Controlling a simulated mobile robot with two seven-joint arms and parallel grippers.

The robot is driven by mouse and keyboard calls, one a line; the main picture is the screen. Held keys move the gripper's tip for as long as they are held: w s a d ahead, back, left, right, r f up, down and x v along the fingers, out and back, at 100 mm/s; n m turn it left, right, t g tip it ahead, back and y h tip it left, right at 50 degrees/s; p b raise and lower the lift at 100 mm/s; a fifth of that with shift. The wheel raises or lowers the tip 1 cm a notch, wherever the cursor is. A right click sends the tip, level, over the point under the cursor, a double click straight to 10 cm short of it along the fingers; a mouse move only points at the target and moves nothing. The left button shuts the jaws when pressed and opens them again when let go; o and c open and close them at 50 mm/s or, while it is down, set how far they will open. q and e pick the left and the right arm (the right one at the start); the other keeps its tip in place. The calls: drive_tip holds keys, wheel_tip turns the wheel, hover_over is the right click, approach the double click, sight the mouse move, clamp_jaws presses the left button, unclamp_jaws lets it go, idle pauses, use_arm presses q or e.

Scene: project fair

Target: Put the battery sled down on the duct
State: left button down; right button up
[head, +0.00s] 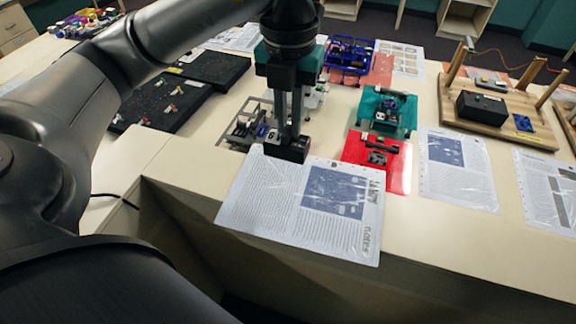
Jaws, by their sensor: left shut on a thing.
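My left gripper (289,138) comes down over the middle of the table, fingers pointing downward. It is shut on a small dark block with a pale part, which I take to be the battery sled (288,152). The sled is just above or touching the back edge of a printed sheet; I cannot tell which. I cannot make out for certain which thing is the duct. A teal open frame (408,113) with parts in it stands right of the gripper, and a grey frame (236,128) stands left of it. My right gripper is not in view.
A red sheet (397,172) with small dark parts lies right of the gripper. A blue frame (337,47) stands behind. A wooden board (465,126) with pegs and a black box is at right. Black foam pads (166,122) lie left. Printed sheets (252,204) cover the front.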

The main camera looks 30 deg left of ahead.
use_arm(q)
wheel_tip(320, 180, down, 11)
drive_tip(key=shift+f, duration=0.2)
drive_tip(key=shift+f, duration=0.15)
drive_tip(key=c, duration=0.9)
unclamp_jaws()
wheel_tip(320, 180, up, 12)
drive_tip(key=shift+r, duration=0.15)
